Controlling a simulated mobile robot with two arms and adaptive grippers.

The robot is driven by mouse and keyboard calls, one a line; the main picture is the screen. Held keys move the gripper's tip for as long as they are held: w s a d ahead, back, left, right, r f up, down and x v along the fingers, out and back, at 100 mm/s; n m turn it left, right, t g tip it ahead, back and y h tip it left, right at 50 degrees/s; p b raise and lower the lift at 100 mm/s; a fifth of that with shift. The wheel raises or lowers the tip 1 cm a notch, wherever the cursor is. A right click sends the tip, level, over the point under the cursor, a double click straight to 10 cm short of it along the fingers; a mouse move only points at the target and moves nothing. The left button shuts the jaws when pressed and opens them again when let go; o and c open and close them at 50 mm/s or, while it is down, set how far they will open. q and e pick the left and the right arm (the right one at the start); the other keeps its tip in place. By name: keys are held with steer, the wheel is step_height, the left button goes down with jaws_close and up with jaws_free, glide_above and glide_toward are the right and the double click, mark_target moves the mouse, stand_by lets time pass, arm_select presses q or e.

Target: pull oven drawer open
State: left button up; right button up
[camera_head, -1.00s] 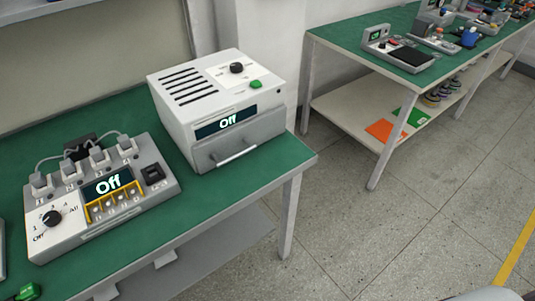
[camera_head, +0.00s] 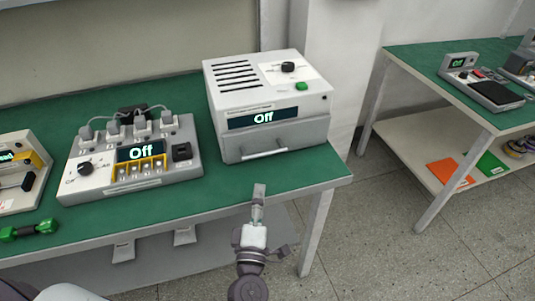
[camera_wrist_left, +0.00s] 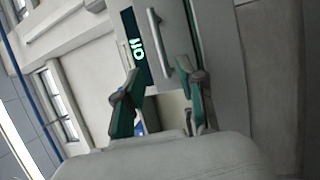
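The oven (camera_head: 265,85) is a white box on the green bench, with a display reading "Off". Its grey drawer (camera_head: 290,138) at the lower front looks shut, with a light bar handle (camera_head: 265,153) across it. My left gripper (camera_head: 259,190) is in front of and below the handle, apart from it, at the bench's front edge. In the left wrist view my left gripper (camera_wrist_left: 160,78) is open, its two fingers apart with nothing between them. The handle (camera_wrist_left: 158,42) shows there just beyond the fingertips. My right gripper is not in view.
A control unit (camera_head: 135,160) with plugs, a knob and an "Off" display stands left of the oven. A green tool (camera_head: 30,230) lies at the bench's front left. A second bench (camera_head: 430,75) stands at the right. The floor (camera_head: 390,250) between is clear.

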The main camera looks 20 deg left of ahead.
mark_target(265, 155)
arm_select(q)
steer(key=p+x, duration=0.1)
steer(key=x, duration=1.2)
jaws_close()
steer(key=shift+s, duration=0.1)
